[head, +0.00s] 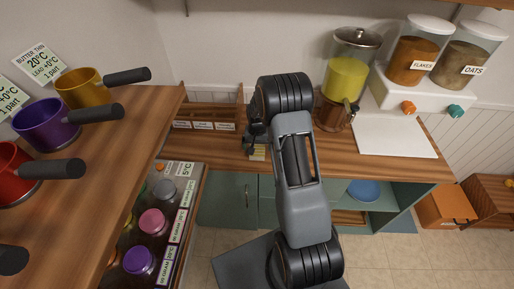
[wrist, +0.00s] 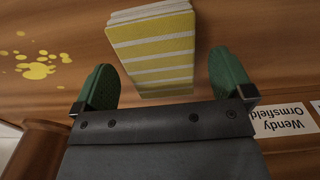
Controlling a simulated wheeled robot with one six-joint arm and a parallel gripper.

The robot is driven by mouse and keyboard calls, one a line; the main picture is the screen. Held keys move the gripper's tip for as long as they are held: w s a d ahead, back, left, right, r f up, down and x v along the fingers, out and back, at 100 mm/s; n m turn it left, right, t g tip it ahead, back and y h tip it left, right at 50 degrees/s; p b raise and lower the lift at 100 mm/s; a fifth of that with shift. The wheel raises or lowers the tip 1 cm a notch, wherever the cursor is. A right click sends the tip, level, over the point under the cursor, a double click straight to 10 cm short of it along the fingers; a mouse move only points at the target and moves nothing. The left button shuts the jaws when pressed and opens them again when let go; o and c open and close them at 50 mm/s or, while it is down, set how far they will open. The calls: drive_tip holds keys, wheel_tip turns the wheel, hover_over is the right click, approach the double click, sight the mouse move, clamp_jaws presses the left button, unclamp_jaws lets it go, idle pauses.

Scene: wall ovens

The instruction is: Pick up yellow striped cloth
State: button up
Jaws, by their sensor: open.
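The yellow striped cloth (wrist: 153,50) is a folded stack with yellow and white bands. It lies on the wooden counter in the wrist view. My gripper (wrist: 163,82) is open, with one green fingertip on each side of the cloth's near end and visible space between each finger and the cloth. In the head view my arm hides most of the gripper, and only a small pale yellow part of the cloth (head: 257,153) shows beside it on the counter.
Yellow splotches (wrist: 38,66) mark the wood left of the cloth. A name card (wrist: 283,120) is at right. In the head view, a wooden rack (head: 207,116) stands behind, a yellow-filled dispenser (head: 347,80) at right, and a shelf with coloured pots (head: 48,124) at left.

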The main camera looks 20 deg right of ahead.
drive_tip(key=shift+f, duration=0.65)
drive_tip(key=c, duration=1)
drive_tip(key=shift+r, duration=0.1)
drive_tip(key=shift+r, duration=0.5)
drive_tip(key=s+r, duration=0.1)
drive_tip(key=r, duration=0.1)
drive_tip(key=s+d+r+b, duration=0.1)
drive_tip(key=s+r, duration=0.1)
drive_tip(key=r, duration=0.1)
drive_tip(key=s+r+b, duration=0.1)
drive_tip(key=r, duration=0.1)
drive_tip(key=shift+s+d+r, duration=0.15)
drive_tip(key=shift+s+r, duration=0.05)
drive_tip(key=shift+s, duration=0.05)
drive_tip(key=s+r, duration=0.1)
drive_tip(key=s, duration=0.2)
drive_tip(key=s+d+r+b, duration=0.1)
drive_tip(key=s+r, duration=0.1)
drive_tip(key=s, duration=0.1)
drive_tip(key=s+d+r+b, duration=0.1)
drive_tip(key=s, duration=0.2)
drive_tip(key=shift+d+r, duration=0.1)
drive_tip(key=shift+r, duration=0.1)
